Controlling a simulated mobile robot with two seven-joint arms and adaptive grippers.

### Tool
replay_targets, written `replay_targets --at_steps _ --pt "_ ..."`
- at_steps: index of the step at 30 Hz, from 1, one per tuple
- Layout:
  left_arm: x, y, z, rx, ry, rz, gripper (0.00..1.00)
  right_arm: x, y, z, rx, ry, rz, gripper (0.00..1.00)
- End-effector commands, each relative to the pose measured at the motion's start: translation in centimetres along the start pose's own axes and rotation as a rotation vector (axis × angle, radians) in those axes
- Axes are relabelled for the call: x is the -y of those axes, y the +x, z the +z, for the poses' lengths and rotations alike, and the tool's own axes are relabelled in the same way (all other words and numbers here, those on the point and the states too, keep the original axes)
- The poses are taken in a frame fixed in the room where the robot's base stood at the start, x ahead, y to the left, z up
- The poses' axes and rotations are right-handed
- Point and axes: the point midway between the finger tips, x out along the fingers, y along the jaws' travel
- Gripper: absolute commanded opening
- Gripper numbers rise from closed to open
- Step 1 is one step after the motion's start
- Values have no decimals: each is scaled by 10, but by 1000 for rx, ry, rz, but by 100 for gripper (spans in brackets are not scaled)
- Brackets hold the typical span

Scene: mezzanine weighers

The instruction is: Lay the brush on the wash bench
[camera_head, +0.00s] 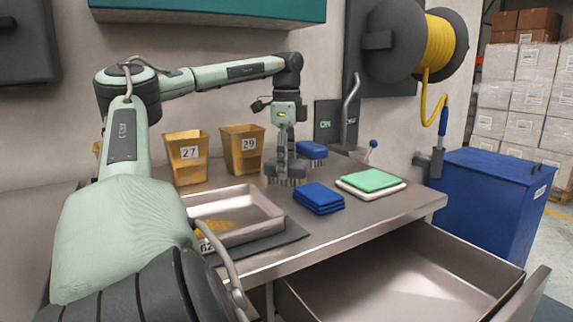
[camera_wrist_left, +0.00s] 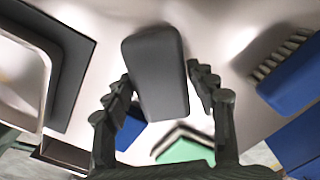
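My left gripper (camera_head: 286,150) points straight down over the steel bench (camera_head: 345,222). Its fingers lie against both sides of a dark grey brush (camera_head: 285,170), whose bristles face down. In the left wrist view the grey brush (camera_wrist_left: 156,72) fills the space between the fingertips. I cannot tell whether its bristles touch the bench. A second brush, blue (camera_head: 312,151), lies bristles down just behind and to the right; it also shows at the right of the left wrist view (camera_wrist_left: 293,78). My right gripper is not in view.
On the bench are a steel tray (camera_head: 262,233), two yellow bins (camera_head: 187,157) (camera_head: 243,150), blue folded cloths (camera_head: 318,197) and a green cloth (camera_head: 370,180) on a white one. An open drawer (camera_head: 400,275) juts out below. A blue bin (camera_head: 487,205) stands right.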

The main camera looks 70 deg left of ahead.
Motion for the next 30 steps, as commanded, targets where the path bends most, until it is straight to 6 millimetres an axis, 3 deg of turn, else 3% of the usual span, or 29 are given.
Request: replay_targets --at_steps 14,30 --pt "0 -6 0 0 0 1 70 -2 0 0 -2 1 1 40" --pt "0 -108 1 4 -2 -1 70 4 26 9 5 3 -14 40"
